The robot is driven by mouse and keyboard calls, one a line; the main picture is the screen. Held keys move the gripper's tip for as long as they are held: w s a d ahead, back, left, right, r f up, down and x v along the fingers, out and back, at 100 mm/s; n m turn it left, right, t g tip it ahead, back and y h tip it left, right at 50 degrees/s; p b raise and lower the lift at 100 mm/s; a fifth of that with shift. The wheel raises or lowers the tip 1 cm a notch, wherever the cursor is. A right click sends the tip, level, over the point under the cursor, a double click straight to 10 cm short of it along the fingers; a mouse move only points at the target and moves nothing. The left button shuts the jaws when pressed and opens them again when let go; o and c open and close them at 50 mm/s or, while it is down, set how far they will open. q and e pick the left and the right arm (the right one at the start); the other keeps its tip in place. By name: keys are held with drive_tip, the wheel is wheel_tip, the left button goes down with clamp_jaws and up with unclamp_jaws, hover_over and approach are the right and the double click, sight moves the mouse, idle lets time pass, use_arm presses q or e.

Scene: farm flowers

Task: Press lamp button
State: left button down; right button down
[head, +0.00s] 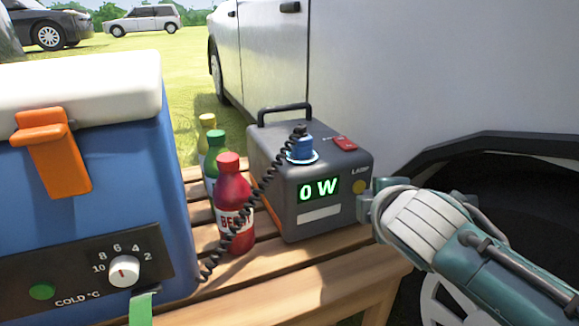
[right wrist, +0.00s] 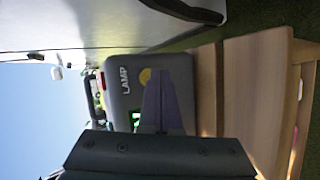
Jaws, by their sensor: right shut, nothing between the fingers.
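The lamp button (head: 359,187) is a round yellow button on the front of a grey power box (head: 335,217), under the word LAMP. The box's green display reads 0 W. My right gripper (head: 366,204) is shut and empty, with its tip close to the box's front right edge, just below and right of the button. In the right wrist view the yellow button (right wrist: 145,77) shows beside the purple-grey fingers (right wrist: 163,95). I cannot tell whether the fingers touch the box. My left gripper is not in view.
A blue cooler (head: 90,190) with an orange latch stands at the left. Red (head: 232,195), green (head: 214,155) and yellow bottles stand between it and the box. A black coiled cord (head: 262,185) hangs in front. All rest on a slatted wooden table (head: 345,255) beside a white vehicle (head: 400,70).

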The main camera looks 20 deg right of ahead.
drive_tip(key=shift+s, duration=0.1)
drive_tip(key=s+p, duration=0.1)
drive_tip(key=s, duration=0.1)
drive_tip(key=s+p, duration=0.1)
drive_tip(key=s, duration=0.1)
drive_tip(key=s+p, duration=0.1)
drive_tip(key=s, duration=0.1)
drive_tip(key=shift+d, duration=0.25)
idle(2.1)
